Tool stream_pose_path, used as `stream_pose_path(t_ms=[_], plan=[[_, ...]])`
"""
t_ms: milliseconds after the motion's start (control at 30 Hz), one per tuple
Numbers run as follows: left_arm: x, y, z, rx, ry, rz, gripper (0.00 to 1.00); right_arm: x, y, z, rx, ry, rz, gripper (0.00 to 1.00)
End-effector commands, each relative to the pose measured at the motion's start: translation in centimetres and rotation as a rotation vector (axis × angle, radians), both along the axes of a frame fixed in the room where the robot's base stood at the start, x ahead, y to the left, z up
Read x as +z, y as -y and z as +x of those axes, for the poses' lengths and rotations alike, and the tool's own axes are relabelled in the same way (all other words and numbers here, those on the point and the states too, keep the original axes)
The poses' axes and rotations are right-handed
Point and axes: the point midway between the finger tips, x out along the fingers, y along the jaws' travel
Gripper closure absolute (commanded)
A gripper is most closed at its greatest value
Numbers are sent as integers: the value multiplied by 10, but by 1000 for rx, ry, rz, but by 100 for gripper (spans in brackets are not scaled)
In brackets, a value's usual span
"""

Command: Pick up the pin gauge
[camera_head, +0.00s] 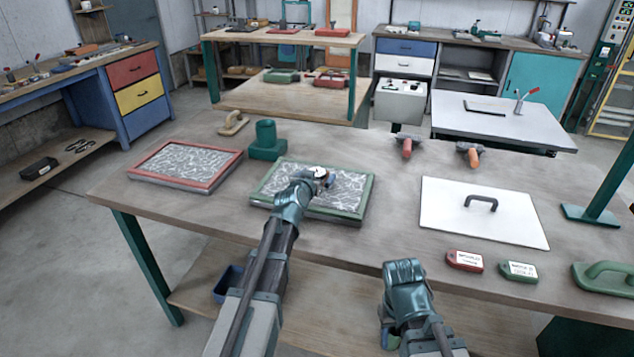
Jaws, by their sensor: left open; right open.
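A small white round-topped piece (319,172), which may be the pin gauge, shows at the tip of my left gripper (326,181). The gripper is open over the green-framed tray (365,200) of grey-white fibre. The gripper covers part of this piece, and I cannot tell whether they touch. My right gripper (389,338) is open, low at the table's front edge, and mostly hidden by its own wrist.
A red-framed fibre tray (140,177) and a green cup (265,141) stand on the table (390,240). A red-handled tool (407,149), an orange-handled tool (474,157), a white board (450,215), a red tag (465,261) and a green tag (518,271) lie right.

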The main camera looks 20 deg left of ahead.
Motion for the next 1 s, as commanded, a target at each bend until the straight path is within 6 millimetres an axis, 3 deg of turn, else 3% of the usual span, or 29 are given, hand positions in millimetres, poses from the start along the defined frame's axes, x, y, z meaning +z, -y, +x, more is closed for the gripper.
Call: stream_pose_path(t_ms=[133, 633, 1000], plan=[[1, 0, -1, 0, 0, 0, 4, 1, 0, 0, 0, 0, 0, 50], [1, 0, -1, 0, 0, 0, 94, 1, 0, 0, 0, 0, 0, 50], [10, 1, -1, 1, 0, 1, 95, 10, 0, 0, 0, 0, 0, 50]])
